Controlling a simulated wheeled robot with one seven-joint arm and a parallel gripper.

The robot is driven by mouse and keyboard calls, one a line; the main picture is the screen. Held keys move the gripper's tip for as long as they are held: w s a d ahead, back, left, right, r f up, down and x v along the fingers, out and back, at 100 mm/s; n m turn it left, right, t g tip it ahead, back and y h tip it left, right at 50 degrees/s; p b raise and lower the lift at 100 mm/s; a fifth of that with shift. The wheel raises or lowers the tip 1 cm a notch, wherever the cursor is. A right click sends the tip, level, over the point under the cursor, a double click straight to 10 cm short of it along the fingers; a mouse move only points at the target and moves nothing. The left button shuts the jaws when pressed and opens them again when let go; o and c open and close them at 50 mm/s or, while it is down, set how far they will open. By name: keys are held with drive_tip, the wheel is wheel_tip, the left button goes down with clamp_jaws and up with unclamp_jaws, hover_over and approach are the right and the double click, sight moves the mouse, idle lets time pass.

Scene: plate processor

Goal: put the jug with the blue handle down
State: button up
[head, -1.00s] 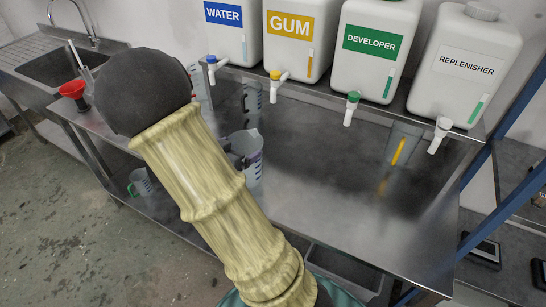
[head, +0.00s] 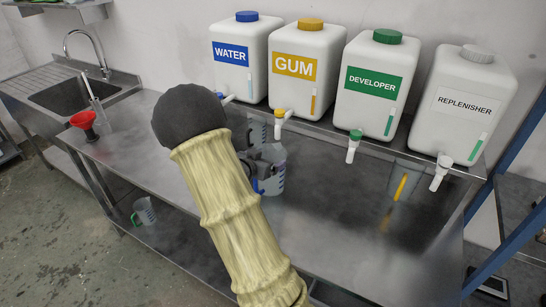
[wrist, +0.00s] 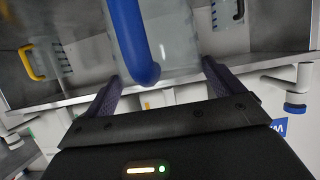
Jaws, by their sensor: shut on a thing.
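The clear jug with the blue handle (head: 278,178) is over the middle of the steel bench, just right of my arm in the head view. Its blue handle (wrist: 128,38) fills the upper middle of the wrist view, between the fingers of my gripper (wrist: 162,82). My gripper is shut on this jug. In the head view my gripper (head: 254,168) is partly hidden behind my arm. I cannot tell whether the jug's base touches the bench.
The steel bench (head: 330,215) has bare room right of the jug. A yellow-handled jug (head: 408,172) is at the right, another jug (head: 257,127) behind. Several white tanks (head: 295,90) with taps line the back. A red funnel (head: 84,119) is at the left; a green-handled jug (head: 145,211) is below.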

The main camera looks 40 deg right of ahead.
sight(278, 156)
drive_tip(key=d, duration=0.1)
drive_tip(key=w+d, duration=0.1)
drive_tip(key=d, duration=0.1)
drive_tip(key=w+d+p, duration=0.1)
drive_tip(key=d, duration=0.1)
drive_tip(key=shift+a, duration=0.1)
drive_tip(key=shift+w+f+p, duration=0.15)
drive_tip(key=shift+f+p, duration=0.25)
drive_tip(key=shift+f, duration=1.4)
